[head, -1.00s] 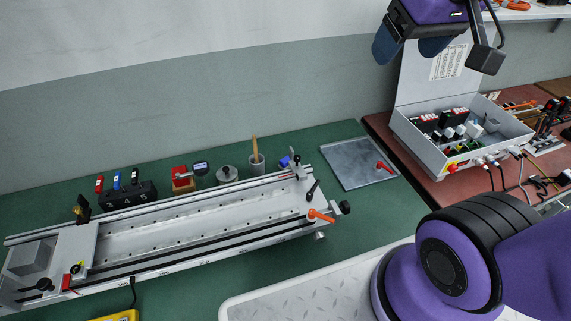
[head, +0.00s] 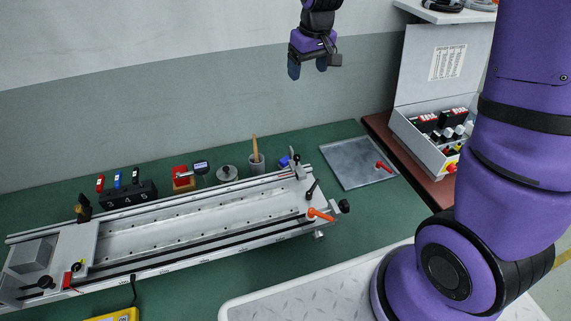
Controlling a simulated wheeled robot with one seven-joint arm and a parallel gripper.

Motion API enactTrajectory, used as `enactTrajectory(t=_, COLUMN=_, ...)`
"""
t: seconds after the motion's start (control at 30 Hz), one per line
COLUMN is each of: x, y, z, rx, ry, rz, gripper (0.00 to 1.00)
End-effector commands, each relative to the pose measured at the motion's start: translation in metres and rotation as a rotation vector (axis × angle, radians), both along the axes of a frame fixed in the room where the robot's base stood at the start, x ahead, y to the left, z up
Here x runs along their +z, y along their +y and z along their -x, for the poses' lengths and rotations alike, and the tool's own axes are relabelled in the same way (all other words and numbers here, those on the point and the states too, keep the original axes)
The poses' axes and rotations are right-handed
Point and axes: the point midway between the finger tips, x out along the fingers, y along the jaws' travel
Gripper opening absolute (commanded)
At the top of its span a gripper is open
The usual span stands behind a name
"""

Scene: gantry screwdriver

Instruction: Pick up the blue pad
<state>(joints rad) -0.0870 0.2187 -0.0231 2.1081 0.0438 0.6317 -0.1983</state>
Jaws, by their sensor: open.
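A small blue object (head: 284,161), which looks like the blue pad, sits on the green table just behind the right end of the metal rail fixture. It is small in the picture, and its lower part is partly hidden by the fixture. My gripper (head: 308,68) hangs high above the table in front of the wall, pointing down. It is open and empty, well above and slightly right of the blue object in the picture.
A grey plate (head: 350,168) lies to the right.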

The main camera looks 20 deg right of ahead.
Motion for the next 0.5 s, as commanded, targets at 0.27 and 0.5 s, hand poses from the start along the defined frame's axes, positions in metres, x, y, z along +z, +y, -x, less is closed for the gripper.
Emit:
enactTrajectory(t=0.27, x=-0.096, y=0.013, z=-0.053, rx=0.057, ry=0.073, rz=0.017, gripper=0.77)
enactTrajectory(t=0.5, x=-0.189, y=0.023, z=-0.081, rx=0.107, ry=0.13, rz=0.032, gripper=0.77)
